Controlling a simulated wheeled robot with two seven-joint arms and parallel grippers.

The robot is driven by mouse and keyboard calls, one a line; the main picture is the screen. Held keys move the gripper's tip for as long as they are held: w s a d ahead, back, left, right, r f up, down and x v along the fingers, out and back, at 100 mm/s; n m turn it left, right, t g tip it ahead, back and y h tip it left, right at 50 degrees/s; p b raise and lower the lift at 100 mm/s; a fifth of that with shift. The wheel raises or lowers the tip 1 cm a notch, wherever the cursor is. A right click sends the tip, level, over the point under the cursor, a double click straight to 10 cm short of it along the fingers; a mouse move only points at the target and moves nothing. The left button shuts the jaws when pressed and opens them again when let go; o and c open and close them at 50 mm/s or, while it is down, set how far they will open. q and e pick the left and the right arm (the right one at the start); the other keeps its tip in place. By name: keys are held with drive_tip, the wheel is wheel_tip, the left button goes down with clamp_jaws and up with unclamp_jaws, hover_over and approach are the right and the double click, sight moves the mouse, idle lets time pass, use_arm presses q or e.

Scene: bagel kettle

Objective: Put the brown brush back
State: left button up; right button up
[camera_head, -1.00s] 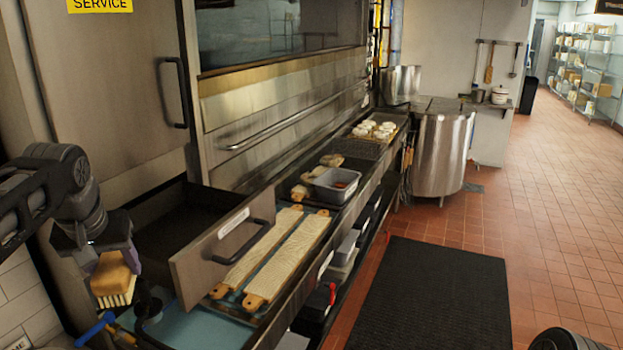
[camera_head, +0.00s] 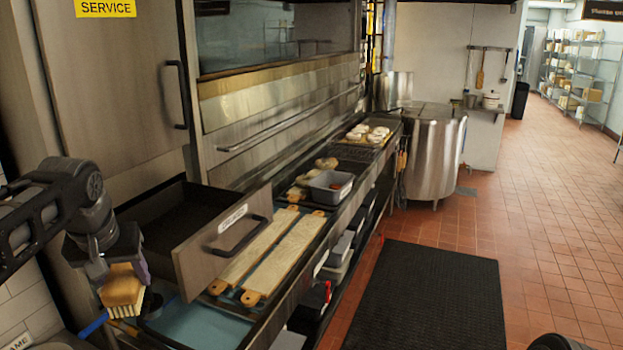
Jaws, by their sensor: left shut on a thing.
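The brown brush (camera_head: 122,291) has a tan-brown block and pale bristles that point down. My left gripper (camera_head: 108,268) is shut on it at the lower left and holds it upright, beside the open drawer. The drawer (camera_head: 215,250) is pulled out of the steel cabinet, with a labelled front and a dark handle; its visible interior is dark and looks empty. My right gripper is not in view; a dark rounded shape shows at the bottom right edge.
Two long wooden boards (camera_head: 285,255) and a grey tub (camera_head: 330,187) line the counter. A black mat (camera_head: 430,295) covers clear floor to the right.

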use_arm(q)
wheel_tip(320, 180, down, 18)
drive_tip(key=d+b, duration=0.1)
drive_tip(key=b, duration=1.1)
drive_tip(key=shift+s+d, duration=0.35)
